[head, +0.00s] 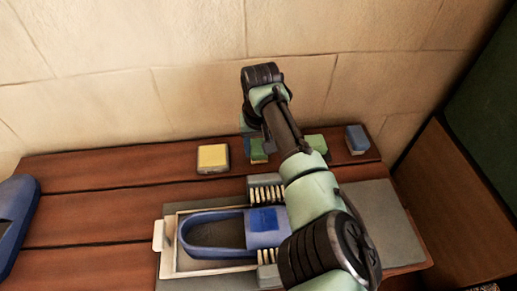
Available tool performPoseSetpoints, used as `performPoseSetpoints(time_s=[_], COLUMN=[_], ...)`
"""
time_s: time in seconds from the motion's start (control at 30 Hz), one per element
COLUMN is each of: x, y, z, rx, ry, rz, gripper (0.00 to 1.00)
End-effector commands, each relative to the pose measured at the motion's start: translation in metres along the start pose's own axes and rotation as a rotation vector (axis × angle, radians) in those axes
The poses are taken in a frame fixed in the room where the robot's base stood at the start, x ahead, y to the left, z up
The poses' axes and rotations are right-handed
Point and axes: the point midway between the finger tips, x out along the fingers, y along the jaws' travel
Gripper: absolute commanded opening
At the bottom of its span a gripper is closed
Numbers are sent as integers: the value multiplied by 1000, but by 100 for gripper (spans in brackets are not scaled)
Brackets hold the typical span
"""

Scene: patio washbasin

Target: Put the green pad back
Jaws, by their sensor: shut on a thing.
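A green pad (259,150) shows just left of my arm, near the back of the wooden table. My gripper (247,130) points down there from the wrist and is mostly hidden behind the arm. It is shut on this green pad, low over or at the tabletop; I cannot tell whether the pad touches the wood. Another green piece (317,143) shows just right of my arm, partly covered by it. I cannot tell whether it is a separate block.
A yellow pad (213,158) lies left of the gripper, and a blue block (357,139) at the back right. In front, a tray (168,262) with brushes (267,194) holds a blue slipper (196,238) with a blue patch (264,219). Another slipper (14,215) is far left. A wall stands behind.

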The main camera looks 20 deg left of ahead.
Motion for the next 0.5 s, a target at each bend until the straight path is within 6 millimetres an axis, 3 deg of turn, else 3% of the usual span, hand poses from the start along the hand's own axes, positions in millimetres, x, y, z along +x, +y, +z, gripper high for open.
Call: performPoseSetpoints(time_s=[0.2, 0.23, 0.37, 0.5], x=[2, 2, 2, 2], y=[0, 0, 0, 0], z=[0, 0, 0, 0], rx=[0, 0, 0, 0], ry=[-1, 0, 0, 0], rz=[-1, 0, 0, 0], gripper=[8, 56, 79, 82])
